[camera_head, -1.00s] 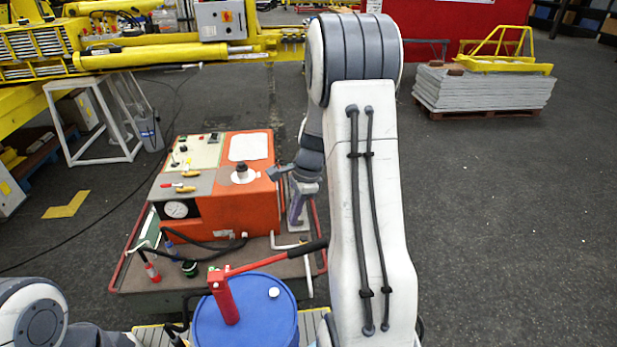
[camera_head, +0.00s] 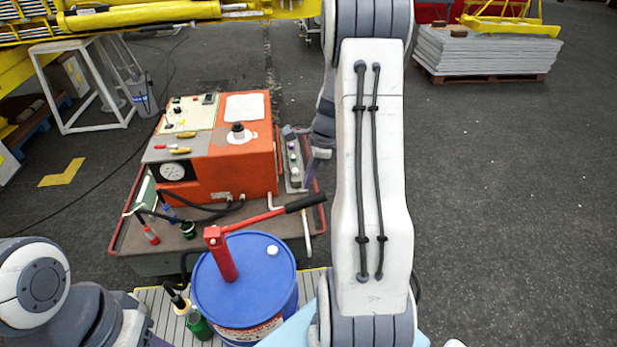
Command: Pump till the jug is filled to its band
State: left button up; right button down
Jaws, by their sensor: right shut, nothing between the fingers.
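A blue drum (camera_head: 247,290) stands at the bottom centre with a red hand pump (camera_head: 225,258) on its lid. The pump's red lever (camera_head: 262,217) slopes up to the right and ends in a black grip (camera_head: 305,203). My right gripper (camera_head: 318,155) is shut and empty, beyond and above the grip, apart from it and partly hidden by my right arm. I cannot make out a jug or its band; my right arm covers the area right of the drum. My left arm shows at the lower left, but its gripper is out of view.
An orange machine (camera_head: 245,165) stands on a low trolley (camera_head: 160,264) behind the drum, with hoses and small bottles. A green bottle (camera_head: 197,325) stands left of the drum. A yellow boom (camera_head: 150,14) crosses the top left. The floor at right is clear.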

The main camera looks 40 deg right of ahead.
jog(key=s+d+f+b+x, duration=0.1)
jog(key=d+b+x, duration=0.1)
jog(key=b+x, duration=0.65)
jog(key=s+d+b+x, duration=0.15)
jog(key=b+x, duration=0.35)
jog(key=x, duration=0.6)
jog(key=a+p+v, duration=0.1)
jog(key=p+v, duration=0.5)
jog(key=w+a+p+v, duration=0.1)
jog(key=p+v, duration=0.6)
jog(key=w+a+r+p+v, duration=0.1)
jog(key=p+v, duration=0.5)
jog(key=v, duration=0.1)
jog(key=shift+w+a, duration=0.2)
jog(key=shift+a, duration=0.1)
jog(key=shift+f, duration=0.2)
